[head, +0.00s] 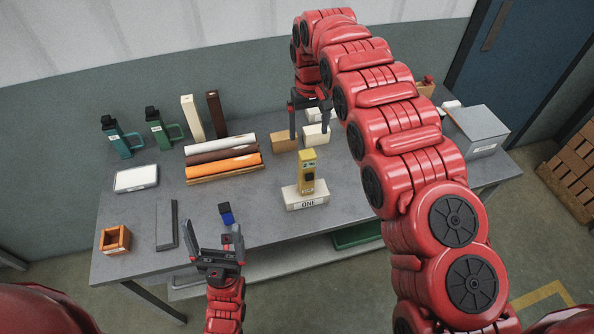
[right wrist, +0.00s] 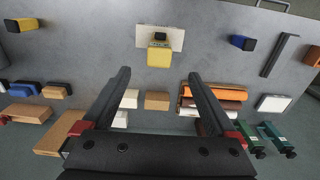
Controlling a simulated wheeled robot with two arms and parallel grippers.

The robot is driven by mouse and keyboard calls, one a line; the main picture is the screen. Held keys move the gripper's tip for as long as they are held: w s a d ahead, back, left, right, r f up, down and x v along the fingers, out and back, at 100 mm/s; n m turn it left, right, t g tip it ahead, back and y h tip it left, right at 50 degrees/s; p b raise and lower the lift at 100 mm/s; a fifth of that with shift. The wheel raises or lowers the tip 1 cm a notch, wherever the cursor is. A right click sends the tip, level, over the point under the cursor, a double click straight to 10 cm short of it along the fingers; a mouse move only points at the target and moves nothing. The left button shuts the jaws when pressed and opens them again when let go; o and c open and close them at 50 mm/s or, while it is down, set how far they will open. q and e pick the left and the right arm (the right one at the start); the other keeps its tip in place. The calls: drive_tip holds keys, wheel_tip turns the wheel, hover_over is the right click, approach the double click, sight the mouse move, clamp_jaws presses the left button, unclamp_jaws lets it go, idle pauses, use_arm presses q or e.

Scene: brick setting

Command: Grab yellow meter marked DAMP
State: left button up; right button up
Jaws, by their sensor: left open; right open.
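A yellow meter (head: 307,170) with a dark screen stands upright on a white block (head: 305,198) marked ONE. Its own label is too small to read. In the right wrist view the yellow meter (right wrist: 159,56) is seen from above, in line with the gap between the fingers and beyond their tips. My right gripper (head: 310,116) is open and empty, above the table behind the meter; its fingers show in the right wrist view (right wrist: 158,75). My left gripper (head: 218,243) is open and empty at the table's front edge, left of the meter.
A blue device (head: 226,213) lies near my left gripper. Orange, brown and white rolls (head: 222,158) lie left of the meter. Small boxes (head: 284,143) stand behind it. Another yellow device (right wrist: 22,25) shows in the right wrist view. Table around the white block is clear.

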sight(309, 154)
wheel_tip(309, 154, down, 10)
drive_tip(key=b, duration=0.8)
drive_tip(key=shift+d+f, duration=0.1)
drive_tip(key=shift+f, duration=0.15)
drive_tip(key=shift+f+p, duration=0.1)
drive_tip(key=shift+p, duration=0.8)
drive_tip(key=shift+w+f, duration=0.1)
drive_tip(key=shift+f, duration=0.5)
drive_tip(key=shift+f+p, duration=0.45)
drive_tip(key=shift+p, duration=0.2)
wheel_tip(309, 154, down, 3)
drive_tip(key=shift+w+p, duration=0.15)
drive_tip(key=shift+p, duration=0.4)
drive_tip(key=shift+f, duration=0.75)
clamp_jaws()
